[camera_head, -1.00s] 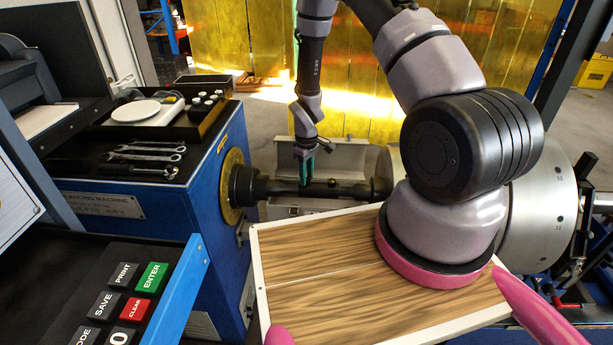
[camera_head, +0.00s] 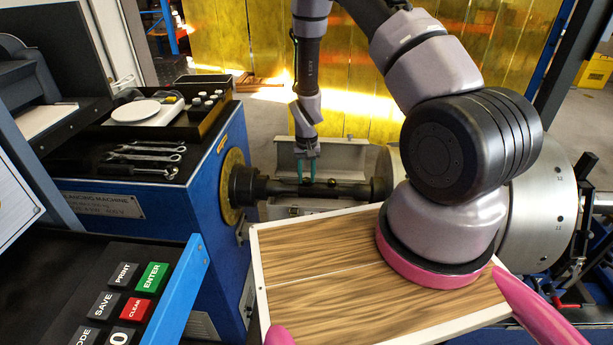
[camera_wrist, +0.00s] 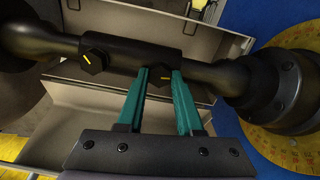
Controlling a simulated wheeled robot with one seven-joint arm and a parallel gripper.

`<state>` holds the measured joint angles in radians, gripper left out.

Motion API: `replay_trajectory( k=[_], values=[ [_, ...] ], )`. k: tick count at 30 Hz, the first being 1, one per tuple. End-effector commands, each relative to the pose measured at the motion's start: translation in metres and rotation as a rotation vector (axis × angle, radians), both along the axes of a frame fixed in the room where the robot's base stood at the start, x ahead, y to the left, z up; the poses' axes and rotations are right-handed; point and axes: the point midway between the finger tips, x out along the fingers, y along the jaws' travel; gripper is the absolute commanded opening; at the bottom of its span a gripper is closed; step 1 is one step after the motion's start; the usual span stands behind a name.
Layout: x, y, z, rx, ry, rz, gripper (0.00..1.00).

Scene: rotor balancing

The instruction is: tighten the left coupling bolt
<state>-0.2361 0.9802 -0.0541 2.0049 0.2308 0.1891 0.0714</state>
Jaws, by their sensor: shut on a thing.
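The coupling (camera_head: 350,191) is a dark shaft section lying across the machine; it also shows in the wrist view (camera_wrist: 130,53). My gripper (camera_head: 307,178) points down at it, and its teal fingers stand on either side of the left coupling bolt in the wrist view (camera_wrist: 160,75). That bolt is a black head with a yellow mark (camera_wrist: 165,77), partly hidden by the fingers. My gripper is shut on it. A second black bolt with a yellow mark (camera_wrist: 92,60) stands free on the coupling, to the left in the wrist view; it shows right of my gripper in the head view (camera_head: 332,183).
A brass graduated flange (camera_head: 232,188) is left of the coupling and a large silver rotor drum (camera_head: 535,210) is right. A pale open housing (camera_head: 345,157) lies behind the shaft. Wrenches (camera_head: 145,149) and a tray with a white dish (camera_head: 136,111) are on the blue machine.

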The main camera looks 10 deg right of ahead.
Motion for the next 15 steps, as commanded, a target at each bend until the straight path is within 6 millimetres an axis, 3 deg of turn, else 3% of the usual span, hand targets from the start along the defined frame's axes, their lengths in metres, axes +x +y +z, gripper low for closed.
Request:
replay_trajectory(
  k=[15],
  values=[
    [0.0010, 0.0000, 0.0007, 0.001, -0.002, -0.142, 0.00]
  ],
)
